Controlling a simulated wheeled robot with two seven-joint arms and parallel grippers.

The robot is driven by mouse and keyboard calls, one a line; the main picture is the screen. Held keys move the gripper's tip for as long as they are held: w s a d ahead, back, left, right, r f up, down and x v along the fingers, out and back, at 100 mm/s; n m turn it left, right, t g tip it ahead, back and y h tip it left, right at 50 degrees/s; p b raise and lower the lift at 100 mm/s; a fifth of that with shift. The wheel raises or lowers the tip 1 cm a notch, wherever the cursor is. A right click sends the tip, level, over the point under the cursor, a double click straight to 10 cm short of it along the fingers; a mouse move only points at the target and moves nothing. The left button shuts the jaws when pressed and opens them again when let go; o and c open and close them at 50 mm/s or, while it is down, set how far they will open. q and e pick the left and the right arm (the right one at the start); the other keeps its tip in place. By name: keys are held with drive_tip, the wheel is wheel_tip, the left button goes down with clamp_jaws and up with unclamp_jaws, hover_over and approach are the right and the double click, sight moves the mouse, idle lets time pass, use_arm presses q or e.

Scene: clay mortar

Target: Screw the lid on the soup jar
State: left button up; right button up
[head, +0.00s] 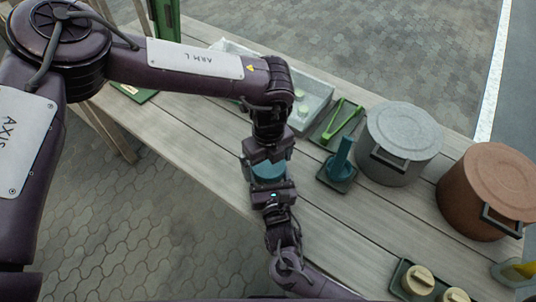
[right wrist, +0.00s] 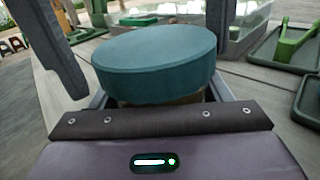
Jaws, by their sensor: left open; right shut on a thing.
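A round teal lid (head: 268,170) sits flat at the top of the soup jar, and it fills the middle of the right wrist view (right wrist: 155,62). Only a narrow tan-brown strip of the soup jar (right wrist: 160,100) shows under the lid; I cannot tell how tightly the lid sits. My right gripper (head: 272,187) is shut on the jar just below the lid. My left gripper (head: 268,153) comes down from above, open. Its two dark fingers stand either side of the lid in the right wrist view, with a visible gap at the left. Most of the jar is hidden.
Right of the grippers stand a teal upright-handled tool (head: 342,158), a green tool (head: 342,120) on a tray, a grey lidded pot (head: 403,140) and a brown pot (head: 488,190). A clear bin (head: 318,97) is behind. Beige-lidded jars (head: 418,280) stand at front right.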

use_arm(q)
drive_tip(key=c, duration=1)
drive_tip(key=m, duration=0.5)
drive_tip(key=shift+m, duration=0.3)
drive_tip(key=m, duration=0.4)
drive_tip(key=shift+m, duration=0.3)
drive_tip(key=o, duration=1.1)
drive_tip(key=shift+c, duration=0.2)
drive_tip(key=shift+r, duration=2.25)
